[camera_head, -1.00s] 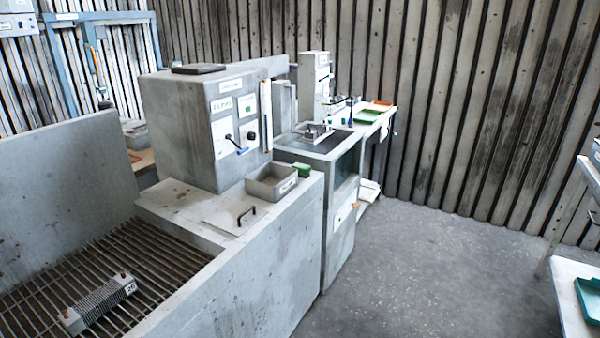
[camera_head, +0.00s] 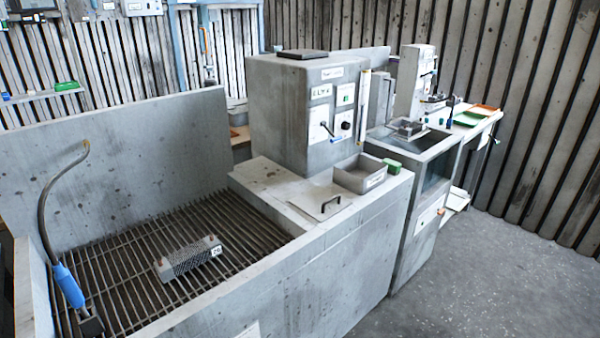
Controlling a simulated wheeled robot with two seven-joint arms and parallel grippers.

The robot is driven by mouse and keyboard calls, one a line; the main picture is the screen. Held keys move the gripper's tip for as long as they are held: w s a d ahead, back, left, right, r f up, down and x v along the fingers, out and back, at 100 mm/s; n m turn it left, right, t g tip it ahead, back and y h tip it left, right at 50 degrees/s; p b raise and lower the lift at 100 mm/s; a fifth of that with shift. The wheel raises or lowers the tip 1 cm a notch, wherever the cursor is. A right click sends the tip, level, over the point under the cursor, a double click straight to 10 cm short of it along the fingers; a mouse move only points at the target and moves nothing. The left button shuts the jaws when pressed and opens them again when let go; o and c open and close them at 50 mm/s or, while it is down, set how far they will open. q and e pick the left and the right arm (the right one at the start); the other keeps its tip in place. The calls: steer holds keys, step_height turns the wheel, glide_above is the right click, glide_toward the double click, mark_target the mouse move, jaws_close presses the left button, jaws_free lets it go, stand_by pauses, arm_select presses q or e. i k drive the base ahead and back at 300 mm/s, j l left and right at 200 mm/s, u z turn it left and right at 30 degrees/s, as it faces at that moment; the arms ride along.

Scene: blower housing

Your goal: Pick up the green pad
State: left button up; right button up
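A small green block (camera_head: 392,166), which looks like the green pad, sits on the grey ledge right beside a grey open bin (camera_head: 357,174). It is small in view and its details are hard to make out. Neither of my grippers is in view.
A wide grated basin (camera_head: 120,262) fills the left, with a ribbed metal part (camera_head: 188,257) on its bars and a blue-handled hose tool (camera_head: 68,285) at its left edge. A grey machine cabinet (camera_head: 300,110) stands behind the ledge. Open floor (camera_head: 500,265) lies at right. A green tray (camera_head: 467,119) is farther back.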

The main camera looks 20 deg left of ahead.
mark_target(395, 167)
steer(key=l+u, duration=0.1)
steer(key=u, duration=0.35)
steer(key=i+l+u, duration=0.1)
steer(key=u, duration=0.35)
steer(key=i+l+u, duration=0.15)
steer(key=l+u, duration=0.2)
steer(key=l, duration=0.45)
steer(key=l+u, duration=0.3)
steer(key=l, duration=0.5)
steer(key=l+u, duration=0.35)
steer(key=l, duration=0.45)
